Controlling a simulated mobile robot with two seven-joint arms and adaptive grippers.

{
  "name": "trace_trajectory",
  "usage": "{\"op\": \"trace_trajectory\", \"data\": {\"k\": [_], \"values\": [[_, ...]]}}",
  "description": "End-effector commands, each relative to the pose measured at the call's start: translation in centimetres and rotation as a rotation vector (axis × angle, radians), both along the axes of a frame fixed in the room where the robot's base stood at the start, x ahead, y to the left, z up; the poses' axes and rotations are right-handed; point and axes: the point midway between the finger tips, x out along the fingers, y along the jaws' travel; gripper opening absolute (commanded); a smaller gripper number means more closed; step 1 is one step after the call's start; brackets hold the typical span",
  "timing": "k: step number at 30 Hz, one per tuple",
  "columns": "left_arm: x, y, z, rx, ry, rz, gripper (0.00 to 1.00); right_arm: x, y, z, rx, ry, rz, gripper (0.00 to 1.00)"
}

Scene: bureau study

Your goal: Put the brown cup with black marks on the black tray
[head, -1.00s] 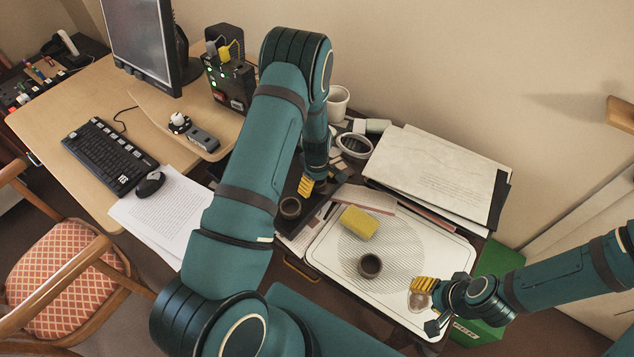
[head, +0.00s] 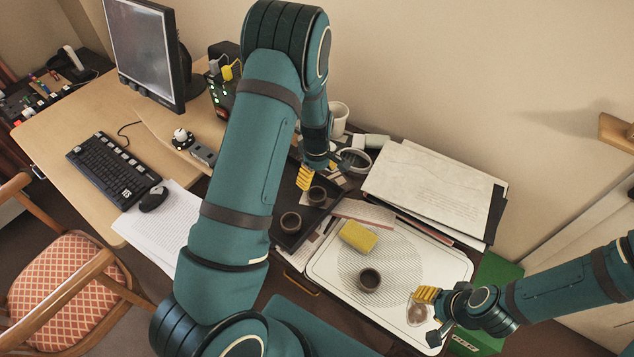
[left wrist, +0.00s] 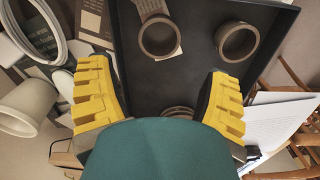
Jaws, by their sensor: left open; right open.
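The black tray (head: 282,238) lies behind my left arm, partly hidden. Two small dark brown round cups, a nearer one (head: 291,222) and a farther one (head: 317,195), stand upright on it. Both also show in the left wrist view, the nearer (left wrist: 237,41) and the farther (left wrist: 160,36). A third brown ring-like rim (left wrist: 177,112) shows between my fingers, mostly hidden. Another dark cup (head: 369,280) stands on the white tray. Black marks cannot be made out on any cup. My left gripper (head: 305,178) is open above the black tray. My right gripper (head: 428,312) is open beside the white tray's right edge.
The white tray (head: 335,285) also holds a yellow sponge (head: 358,236) and a small glassy object (head: 416,313) by my right gripper. A stack of papers (head: 435,185) lies behind. A white cup (head: 338,117) and a ring-shaped object (head: 353,162) stand past my left gripper.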

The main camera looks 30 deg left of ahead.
Motion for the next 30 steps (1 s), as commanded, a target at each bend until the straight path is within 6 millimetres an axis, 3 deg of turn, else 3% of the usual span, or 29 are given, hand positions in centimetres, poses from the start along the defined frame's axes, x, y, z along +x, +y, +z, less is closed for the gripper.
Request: {"op": "trace_trajectory", "data": {"k": [3,7,12,15,19,23,30], "values": [[-0.2,-0.3,0.6,-0.004,0.001,-0.011,0.78,0.1,0.0,0.1,0.000,-0.001,-0.001,0.47],[-2.3,-2.6,-1.2,-0.036,-0.007,-0.145,0.78,0.1,0.0,0.1,0.000,-0.002,-0.002,0.47],[-8.3,-9.9,-4.4,-0.123,-0.086,-0.546,0.78,0.1,0.0,0.1,0.000,-0.002,-0.001,0.47],[-11.9,-14.1,-4.7,-0.168,-0.165,-0.782,0.78,0.1,0.0,0.1,0.000,-0.002,-0.001,0.47],[-15.3,-18.1,-3.9,-0.199,-0.265,-1.011,0.78,0.0,0.0,0.1,0.000,-0.002,-0.001,0.47],[-16.8,-19.9,-3.1,-0.206,-0.326,-1.125,0.78,0.0,0.0,0.1,0.000,-0.002,-0.001,0.47],[-17.0,-20.2,-3.0,-0.205,-0.337,-1.147,0.78,0.0,0.0,0.1,0.000,-0.001,0.000,0.47]]}}
